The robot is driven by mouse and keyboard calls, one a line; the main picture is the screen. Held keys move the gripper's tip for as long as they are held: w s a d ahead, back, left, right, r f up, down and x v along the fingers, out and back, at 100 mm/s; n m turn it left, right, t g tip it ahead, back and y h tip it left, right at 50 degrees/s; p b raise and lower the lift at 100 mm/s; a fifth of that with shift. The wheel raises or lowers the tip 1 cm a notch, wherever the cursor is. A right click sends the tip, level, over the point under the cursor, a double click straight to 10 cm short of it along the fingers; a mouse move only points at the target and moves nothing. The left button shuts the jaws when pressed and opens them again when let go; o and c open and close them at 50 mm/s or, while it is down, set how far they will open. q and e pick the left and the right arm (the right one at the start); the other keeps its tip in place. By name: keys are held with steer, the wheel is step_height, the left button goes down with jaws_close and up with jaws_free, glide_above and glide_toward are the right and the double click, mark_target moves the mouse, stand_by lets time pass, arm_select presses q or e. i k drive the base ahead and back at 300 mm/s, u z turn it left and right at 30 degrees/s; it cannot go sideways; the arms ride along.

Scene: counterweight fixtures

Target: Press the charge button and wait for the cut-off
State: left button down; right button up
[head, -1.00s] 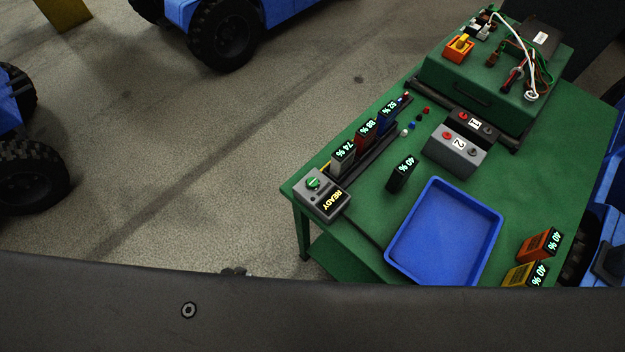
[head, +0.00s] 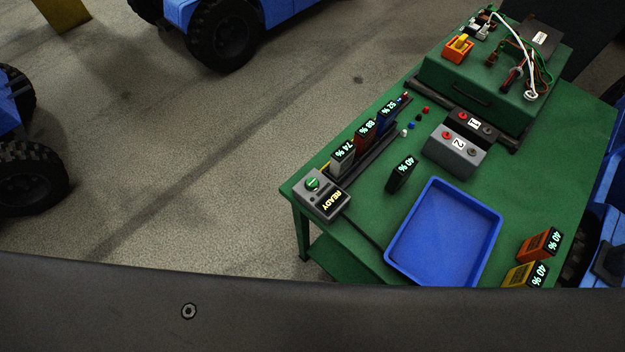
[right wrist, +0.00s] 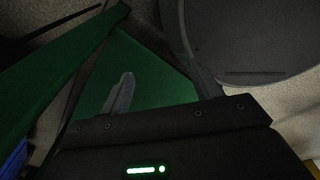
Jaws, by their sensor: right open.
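The grey charger box (head: 322,208) sits at the near left corner of the green table. Its round green button (head: 312,184) is uncovered, and its display reads READY in yellow. Behind it, a dark rack holds a pale pack (head: 343,160) showing 74 %, a red pack (head: 365,136) showing 88 % and a blue pack (head: 387,115) showing 52 %. A black pack (head: 399,178) showing 40 % stands apart on the table. My right gripper (right wrist: 152,62) is open, with nothing seen between its fingers, in the right wrist view. My left gripper is not in view.
A blue tray (head: 402,226) stands right of the charger. An orange pack (head: 538,246) and a yellow pack (head: 520,275) stand at the right. Weights marked 1 (head: 460,118) and 2 (head: 440,150) stand near the green case (head: 440,70). A dark surface hides the table's lower edge.

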mark_target(311, 182)
steer(key=z, duration=1.7)
steer(key=k, duration=1.3)
steer(key=z, duration=0.3)
